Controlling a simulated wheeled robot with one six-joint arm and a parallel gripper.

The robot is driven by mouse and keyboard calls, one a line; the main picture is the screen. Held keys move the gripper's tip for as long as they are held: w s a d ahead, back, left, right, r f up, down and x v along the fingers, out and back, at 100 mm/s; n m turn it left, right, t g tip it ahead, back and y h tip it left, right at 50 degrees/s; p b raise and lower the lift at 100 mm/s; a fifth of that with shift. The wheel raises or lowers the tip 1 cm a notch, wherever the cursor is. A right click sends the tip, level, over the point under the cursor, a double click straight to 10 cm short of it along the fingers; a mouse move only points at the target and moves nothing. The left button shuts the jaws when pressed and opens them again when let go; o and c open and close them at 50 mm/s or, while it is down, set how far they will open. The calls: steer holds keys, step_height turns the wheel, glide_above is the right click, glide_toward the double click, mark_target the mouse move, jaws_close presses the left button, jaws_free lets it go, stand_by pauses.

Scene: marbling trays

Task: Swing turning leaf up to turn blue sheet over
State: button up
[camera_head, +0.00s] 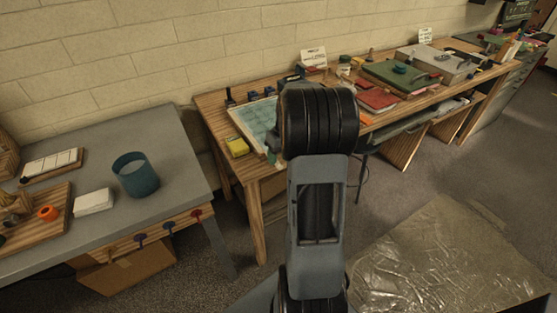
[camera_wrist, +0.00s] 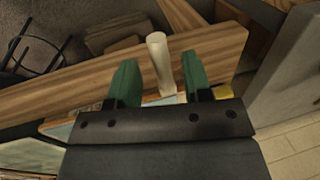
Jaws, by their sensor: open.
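A pale blue sheet (camera_head: 256,119) lies flat in a thin frame at the left end of the long wooden table. I cannot tell which part of this is the turning leaf. My gripper (camera_wrist: 160,62) has green fingers spread apart. A pale round peg or handle (camera_wrist: 158,62) stands between them, with gaps visible on both sides. The peg seems to rise by the edge of the framed sheet, a corner of which shows pale blue in the wrist view (camera_wrist: 60,131). In the head view my arm hides most of the gripper and the sheet's right side.
A yellow block (camera_head: 237,147) sits by the table's near left corner. Red (camera_head: 379,100) and green (camera_head: 400,76) flat items lie farther right. A grey table (camera_head: 120,215) with a blue-green pot (camera_head: 135,175) stands left, across a gap. A crinkled sheet (camera_head: 440,260) covers floor at right.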

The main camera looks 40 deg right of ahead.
steer(key=shift+a+f, duration=0.2)
steer(key=shift+f, duration=0.55)
steer(key=shift+c, duration=0.3)
jaws_close()
